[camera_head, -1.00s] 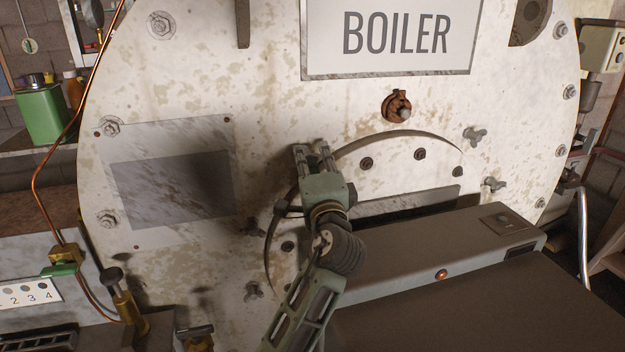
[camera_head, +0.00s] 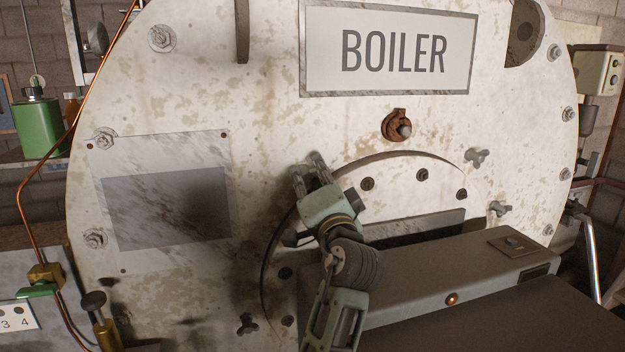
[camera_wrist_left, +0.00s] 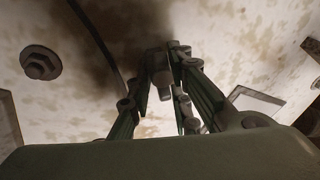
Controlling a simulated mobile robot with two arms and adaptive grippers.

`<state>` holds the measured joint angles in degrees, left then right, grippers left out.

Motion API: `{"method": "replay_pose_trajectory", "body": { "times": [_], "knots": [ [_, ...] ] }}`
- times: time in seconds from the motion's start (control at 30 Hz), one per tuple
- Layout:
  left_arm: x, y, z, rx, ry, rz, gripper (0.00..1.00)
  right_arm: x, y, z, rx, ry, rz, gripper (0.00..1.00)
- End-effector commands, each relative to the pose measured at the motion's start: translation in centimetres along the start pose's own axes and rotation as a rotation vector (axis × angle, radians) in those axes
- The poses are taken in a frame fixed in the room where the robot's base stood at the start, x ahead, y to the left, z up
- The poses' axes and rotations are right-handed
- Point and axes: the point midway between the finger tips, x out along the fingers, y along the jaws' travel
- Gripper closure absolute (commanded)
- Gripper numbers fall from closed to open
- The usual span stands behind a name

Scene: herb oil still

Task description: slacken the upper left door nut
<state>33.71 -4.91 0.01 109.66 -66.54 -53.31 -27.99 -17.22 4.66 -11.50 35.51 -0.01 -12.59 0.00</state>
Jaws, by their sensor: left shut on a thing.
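The round door (camera_head: 385,180) is set in the pale, blotchy boiler front. My left gripper (camera_head: 308,172) reaches to the door's upper left edge, its fingers tilted up and to the left. It is shut on the upper left door nut, which the fingers hide in the head view. In the left wrist view, a grey nut (camera_wrist_left: 161,78) shows between the fingertips of my left gripper (camera_wrist_left: 165,65). How far the nut has turned cannot be told. My right gripper is not in view.
Wing nuts stand at the door's right (camera_head: 475,157) and lower left (camera_head: 247,325). A rusty fitting (camera_head: 397,127) sits above the door, under the BOILER sign (camera_head: 390,50). A grey box-like housing (camera_head: 430,265) juts out in front. A copper pipe (camera_head: 45,170) runs at left.

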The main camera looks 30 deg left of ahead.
Motion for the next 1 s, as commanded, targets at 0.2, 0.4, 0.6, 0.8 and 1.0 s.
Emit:
{"method": "replay_pose_trajectory", "body": {
  "times": [0.2, 0.4, 0.6, 0.8, 1.0],
  "knots": [
    [0.1, -0.7, -0.1, 0.0, 0.002, -0.015, 1.0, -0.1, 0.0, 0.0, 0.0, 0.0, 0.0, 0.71],
    [0.1, -0.5, -0.1, 0.0, 0.002, -0.011, 0.67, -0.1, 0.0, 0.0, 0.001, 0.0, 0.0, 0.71],
    [0.0, -0.3, 0.0, 0.001, 0.001, -0.005, 0.67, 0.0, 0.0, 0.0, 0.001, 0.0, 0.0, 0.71],
    [0.3, -1.3, -0.6, -0.003, 0.0, -0.006, 0.67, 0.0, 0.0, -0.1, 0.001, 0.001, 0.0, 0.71],
    [1.2, -4.9, -2.5, -0.007, 0.003, -0.015, 0.67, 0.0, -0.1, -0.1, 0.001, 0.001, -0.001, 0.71]
  ]
}}
